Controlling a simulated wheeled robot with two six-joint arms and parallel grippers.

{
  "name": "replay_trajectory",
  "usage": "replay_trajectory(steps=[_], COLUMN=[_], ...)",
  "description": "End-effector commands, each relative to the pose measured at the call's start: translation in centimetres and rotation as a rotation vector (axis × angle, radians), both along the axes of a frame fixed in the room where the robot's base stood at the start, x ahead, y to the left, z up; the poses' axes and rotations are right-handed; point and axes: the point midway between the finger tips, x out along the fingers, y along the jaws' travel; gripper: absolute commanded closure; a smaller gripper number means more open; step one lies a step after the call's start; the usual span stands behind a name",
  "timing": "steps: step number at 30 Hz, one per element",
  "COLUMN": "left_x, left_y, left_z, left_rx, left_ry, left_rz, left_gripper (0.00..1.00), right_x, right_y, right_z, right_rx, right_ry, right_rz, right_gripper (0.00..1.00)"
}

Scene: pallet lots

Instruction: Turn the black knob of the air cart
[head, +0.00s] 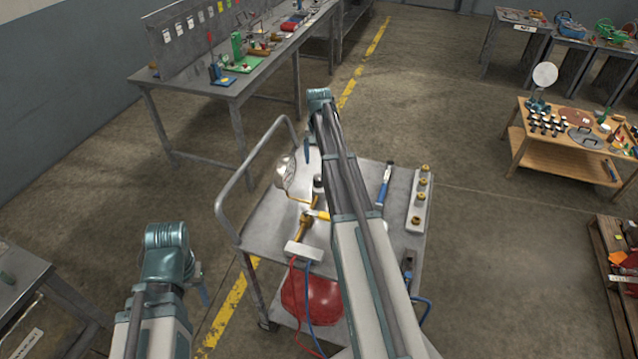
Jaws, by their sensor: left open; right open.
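The air cart (262,215) is a grey metal trolley with a tube handle, in the middle of the head view. On its top are a round gauge (285,173), a small dark knob (318,181) and a brass fitting with a yellow lever (316,214). My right arm reaches over the cart and hides part of its top. My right gripper (307,151) points down beyond the knob, mostly hidden by its wrist; it is open and empty. My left gripper (203,293) is at the lower left, off the cart, mostly hidden by its wrist, and open.
On the cart lie a blue-handled tool (384,183) and a strip with several brass fittings (418,205). Red and blue hoses hang down by a red item (312,300) on the lower shelf. A grey workbench (190,85) stands behind left.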

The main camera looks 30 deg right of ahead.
Motion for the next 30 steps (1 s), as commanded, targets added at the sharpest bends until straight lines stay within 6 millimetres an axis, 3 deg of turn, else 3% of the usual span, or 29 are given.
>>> replay_trajectory(steps=[1,15,27,30], left_x=[0.0,0.0,0.0,0.0], left_y=[0.0,0.0,0.0,0.0], left_z=[-1.5,-7.6,-7.9,-7.9], left_rx=[0.000,0.000,0.000,0.000], left_ry=[0.000,0.000,0.000,0.000], left_rz=[0.000,0.001,0.000,0.000], left_gripper=[0.40,0.40,0.40,0.40], right_x=[0.0,0.0,0.0,0.0], right_y=[0.0,0.0,0.0,0.0], right_z=[-1.5,-7.6,-7.9,-7.9], right_rx=[0.000,0.000,0.000,0.000], right_ry=[0.000,0.000,0.000,0.000], right_rz=[0.000,0.000,0.000,0.000], right_gripper=[0.16,0.16,0.16,0.32])
